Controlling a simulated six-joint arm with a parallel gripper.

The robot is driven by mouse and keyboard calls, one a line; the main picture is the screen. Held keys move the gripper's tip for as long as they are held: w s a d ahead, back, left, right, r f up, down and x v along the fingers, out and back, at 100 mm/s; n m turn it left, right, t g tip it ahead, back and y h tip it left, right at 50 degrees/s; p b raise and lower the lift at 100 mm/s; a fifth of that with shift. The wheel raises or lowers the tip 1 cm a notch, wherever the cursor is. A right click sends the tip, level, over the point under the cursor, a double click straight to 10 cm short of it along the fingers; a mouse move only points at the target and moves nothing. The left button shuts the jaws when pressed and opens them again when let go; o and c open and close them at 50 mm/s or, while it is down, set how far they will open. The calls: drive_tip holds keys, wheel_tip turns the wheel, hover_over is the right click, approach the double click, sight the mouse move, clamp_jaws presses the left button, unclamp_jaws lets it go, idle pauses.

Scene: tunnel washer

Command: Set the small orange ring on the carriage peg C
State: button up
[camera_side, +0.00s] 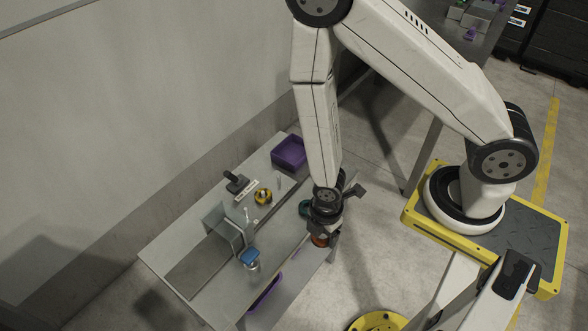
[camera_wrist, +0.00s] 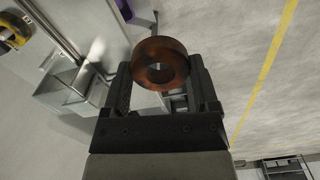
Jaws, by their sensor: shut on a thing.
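The small orange ring (camera_wrist: 147,48) is held between the two fingers of my gripper (camera_wrist: 160,74) in the wrist view, its round hole facing the camera. In the side view the orange ring (camera_side: 319,241) shows only in part below my gripper (camera_side: 325,236), near the right edge of the table. Thin pale upright pegs show in the side view, one by the bent clear panel (camera_side: 232,230) and one (camera_side: 278,181) farther back. I cannot read any letter, so I cannot tell which is peg C.
Another purple piece (camera_side: 265,291) is at the front edge. A wall runs behind the table.

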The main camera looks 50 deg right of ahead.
drive_tip(key=w+d+f+m, duration=0.1)
drive_tip(key=w+d+m, duration=0.1)
drive_tip(key=w, duration=0.5)
drive_tip(key=w+d+f+m, duration=0.1)
drive_tip(key=w+d+f, duration=0.1)
drive_tip(key=w, duration=0.4)
drive_tip(key=r+m, duration=0.1)
drive_tip(key=m, duration=0.2)
hover_over(279, 177)
drive_tip(key=shift+w+d, duration=0.15)
drive_tip(key=shift+w, duration=0.05)
drive_tip(key=shift+f, duration=0.15)
drive_tip(key=shift+f, duration=2.5)
drive_tip(key=shift+f, duration=1.7)
drive_tip(key=o, duration=1.1)
